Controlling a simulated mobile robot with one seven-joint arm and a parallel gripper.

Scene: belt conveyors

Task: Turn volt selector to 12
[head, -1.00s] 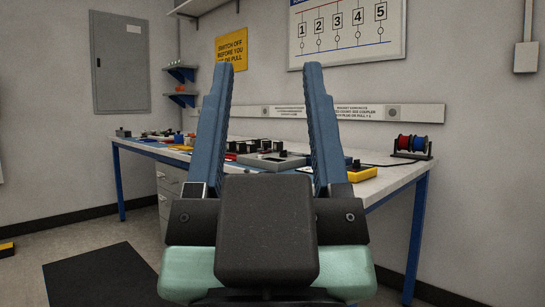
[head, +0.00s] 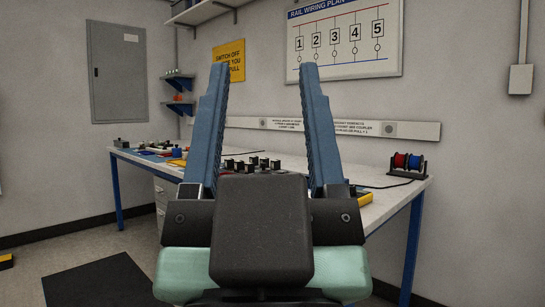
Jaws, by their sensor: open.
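My gripper (head: 266,68) is open and empty, its two blue fingers pointing up and apart in the head view. It is in front of the workbench (head: 400,200) and not touching anything that I can see. Between the fingers, several small dark blocks or knobs (head: 250,164) show on the bench, partly hidden by the gripper's dark body. I cannot tell which of the things there is the volt selector, and no volt marking is readable.
A yellow device (head: 365,198) is beside the right finger, mostly hidden. A rack of red and blue spools (head: 407,165) stands at the bench's right end. Small items (head: 165,150) lie at its left. Shelves (head: 178,82) hang on the wall. A dark mat (head: 95,280) lies on the floor.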

